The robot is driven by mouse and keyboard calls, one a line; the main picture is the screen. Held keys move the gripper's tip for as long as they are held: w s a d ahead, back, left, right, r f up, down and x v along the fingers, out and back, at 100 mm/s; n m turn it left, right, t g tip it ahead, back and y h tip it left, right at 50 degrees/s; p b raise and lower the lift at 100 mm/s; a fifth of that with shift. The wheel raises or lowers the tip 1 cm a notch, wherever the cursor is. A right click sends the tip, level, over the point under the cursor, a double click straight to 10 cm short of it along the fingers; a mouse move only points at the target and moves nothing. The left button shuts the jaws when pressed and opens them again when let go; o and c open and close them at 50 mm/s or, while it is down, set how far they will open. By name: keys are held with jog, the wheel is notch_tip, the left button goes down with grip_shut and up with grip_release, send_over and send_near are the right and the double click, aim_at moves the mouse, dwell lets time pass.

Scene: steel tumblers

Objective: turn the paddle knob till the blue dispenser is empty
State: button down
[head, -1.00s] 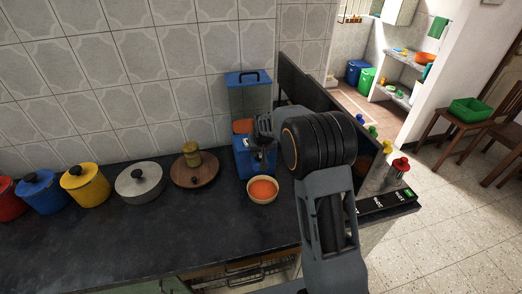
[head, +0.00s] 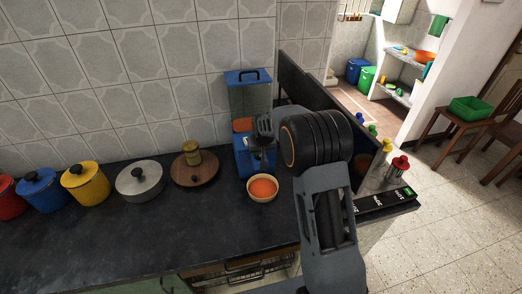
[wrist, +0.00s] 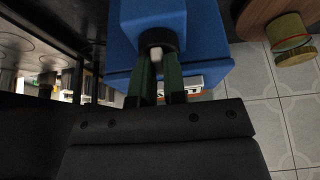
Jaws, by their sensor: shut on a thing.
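The blue dispenser (head: 241,164) stands on the dark counter against the tiled wall, with a blue lid and a see-through hopper (head: 250,100). Some orange contents (head: 242,125) show low in the hopper, partly hidden by my gripper. A bowl (head: 262,199) below the spout holds orange contents (head: 262,187). My gripper (head: 262,140) is at the dispenser's front. In the wrist view my gripper's green fingers (wrist: 158,72) are shut on the paddle knob (wrist: 156,53), a pale piece at the dark round hub on the blue body (wrist: 200,45). Most of the knob is hidden.
Further left are a grey pot (head: 139,183) and yellow, blue and red canisters. A dark upright panel (head: 305,90) stands close behind my arm. The counter's front is clear.

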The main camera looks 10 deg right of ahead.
jog(key=shift+f, duration=0.1)
jog(key=m+b, duration=0.1)
jog(key=m+h+b, duration=0.1)
jog(key=b, duration=0.1)
jog(key=shift+a+f+m, duration=0.1)
jog(key=shift+f+m, duration=0.1)
jog(key=shift+m, duration=0.2)
jog(key=m+h+b, duration=0.1)
jog(key=m+b, duration=0.1)
jog(key=m+g+h+b, duration=0.1)
jog(key=m+b, duration=0.2)
jog(key=shift+w+a, duration=0.1)
jog(key=shift+a, duration=0.05)
jog(key=m+g, duration=0.1)
jog(key=m, duration=0.1)
jog(key=m+h+b, duration=0.1)
jog(key=m, duration=0.2)
jog(key=shift+w+a+r+g, duration=0.1)
jog(key=shift+r+g, duration=0.05)
jog(key=shift+g, duration=0.25)
jog(key=m, duration=0.2)
jog(key=m+g, duration=0.1)
jog(key=m, duration=0.1)
jog(key=shift+w+m+g+p, duration=0.15)
jog(key=shift+m+g+p, duration=0.15)
jog(key=shift+m+p, duration=0.1)
jog(key=c, duration=1.2)
grip_release()
jog(key=shift+r, duration=0.1)
